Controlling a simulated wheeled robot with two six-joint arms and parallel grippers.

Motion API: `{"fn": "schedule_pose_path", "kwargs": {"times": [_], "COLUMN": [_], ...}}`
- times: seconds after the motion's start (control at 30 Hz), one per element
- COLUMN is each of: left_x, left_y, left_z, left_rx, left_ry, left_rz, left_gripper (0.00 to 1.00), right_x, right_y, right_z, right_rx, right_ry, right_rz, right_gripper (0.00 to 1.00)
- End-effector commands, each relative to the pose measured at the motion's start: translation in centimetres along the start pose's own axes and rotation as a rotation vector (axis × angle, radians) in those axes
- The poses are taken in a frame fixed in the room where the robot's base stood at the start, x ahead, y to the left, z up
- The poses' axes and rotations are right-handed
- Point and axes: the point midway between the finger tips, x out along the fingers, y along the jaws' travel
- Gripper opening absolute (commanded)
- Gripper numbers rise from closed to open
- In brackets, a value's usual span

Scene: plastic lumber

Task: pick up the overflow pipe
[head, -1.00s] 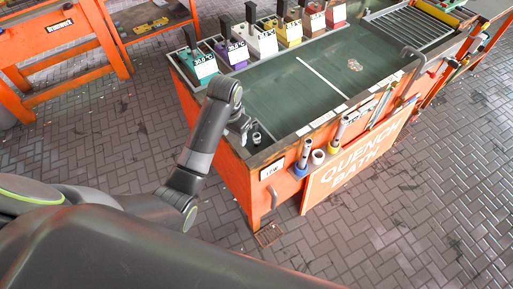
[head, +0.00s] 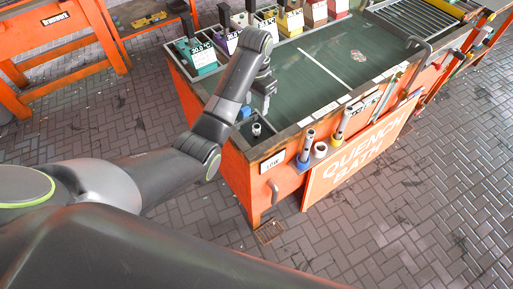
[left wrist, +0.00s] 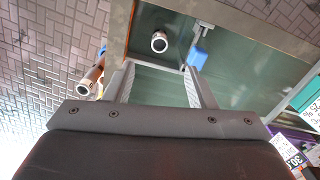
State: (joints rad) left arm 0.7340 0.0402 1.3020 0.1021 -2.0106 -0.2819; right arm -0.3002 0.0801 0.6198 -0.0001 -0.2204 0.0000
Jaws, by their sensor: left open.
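The overflow pipe is a short upright tube with a pale round rim (head: 257,130), standing in the near left corner of the quench bath (head: 325,75). In the left wrist view its open end (left wrist: 159,42) shows beyond the fingertips, between their lines. My left gripper (head: 265,102) hangs over the bath's left end, a little above and behind the pipe in the head view. In the left wrist view its two fingers (left wrist: 158,68) are apart with nothing between them. The pipe's lower part is hidden. My right gripper is not in view.
A small blue part (left wrist: 197,57) lies beside the right finger in the wrist view. Coloured labelled containers, including a teal one (head: 202,58), line the bath's back edge. Tubes (head: 307,145) stand in holders on the orange front. A bent handle (head: 418,55) rises at right.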

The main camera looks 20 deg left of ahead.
Motion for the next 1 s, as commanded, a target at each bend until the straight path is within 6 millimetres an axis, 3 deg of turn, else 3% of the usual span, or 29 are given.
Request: {"fn": "schedule_pose_path", "kwargs": {"times": [0.03, 0.3, 0.67, 1.0], "left_x": [1.2, 6.0, 8.8, 12.7], "left_y": [0.0, 0.1, 0.0, 0.0], "left_z": [0.0, 0.1, -0.1, -0.3], "left_rx": [0.000, -0.001, 0.000, 0.000], "left_ry": [0.000, -0.003, -0.003, -0.001], "left_rz": [0.000, 0.002, 0.001, 0.000], "left_gripper": [0.50, 0.50, 0.50, 0.50], "right_x": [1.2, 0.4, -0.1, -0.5], "right_y": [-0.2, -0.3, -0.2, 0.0], "right_z": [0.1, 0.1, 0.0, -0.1], "right_rx": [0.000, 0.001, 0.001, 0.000], "right_ry": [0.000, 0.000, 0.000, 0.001], "right_rz": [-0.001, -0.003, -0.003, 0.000], "right_gripper": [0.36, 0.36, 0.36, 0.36]}}
